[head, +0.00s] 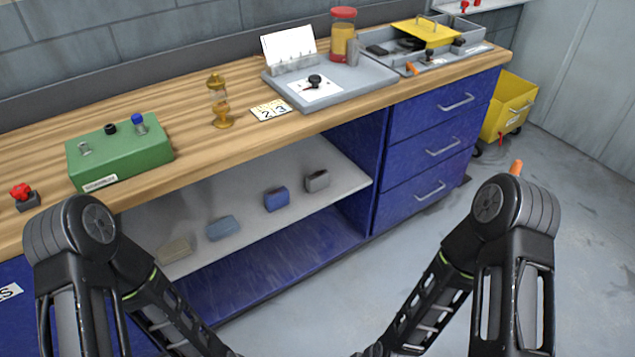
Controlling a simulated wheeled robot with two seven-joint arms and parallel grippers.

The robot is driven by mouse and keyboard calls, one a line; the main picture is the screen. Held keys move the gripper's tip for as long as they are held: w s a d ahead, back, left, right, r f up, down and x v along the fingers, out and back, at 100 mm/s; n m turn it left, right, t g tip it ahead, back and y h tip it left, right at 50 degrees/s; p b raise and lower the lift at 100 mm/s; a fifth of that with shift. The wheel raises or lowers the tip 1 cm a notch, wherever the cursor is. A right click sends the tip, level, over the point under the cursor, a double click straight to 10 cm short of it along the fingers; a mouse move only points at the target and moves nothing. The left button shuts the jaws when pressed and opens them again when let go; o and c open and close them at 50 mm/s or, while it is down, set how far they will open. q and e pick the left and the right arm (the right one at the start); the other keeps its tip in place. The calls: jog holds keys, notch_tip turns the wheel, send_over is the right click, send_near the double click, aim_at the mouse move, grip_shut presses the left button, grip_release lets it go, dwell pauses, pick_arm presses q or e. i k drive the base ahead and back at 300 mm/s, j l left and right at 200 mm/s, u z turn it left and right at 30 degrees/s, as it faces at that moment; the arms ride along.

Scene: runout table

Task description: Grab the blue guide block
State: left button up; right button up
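A deep blue block (277,200) stands on the grey shelf (345,182) under the wooden worktop. To its left on the same shelf is a paler, greyish-blue block (222,228). The deep blue one is the more plainly blue of the two. A beige block (176,248) sits at the far left of the row and a grey block (317,180) at the right. The blocks stand apart from one another. Both my arms come in at the sides and reach down past the bottom edge. My grippers are outside the picture.
The worktop (190,110) overhangs the shelf. It carries a green box (120,152), a brass hourglass-shaped piece (218,103) and a grey tray (370,82). Blue drawers (425,150) close off the shelf's right side. A yellow bin (508,105) stands farther right. The floor in front is clear.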

aim_at(275, 200)
jog(key=i+l+z, duration=0.25)
jog(key=i+l, duration=0.9)
jog(key=i, duration=0.05)
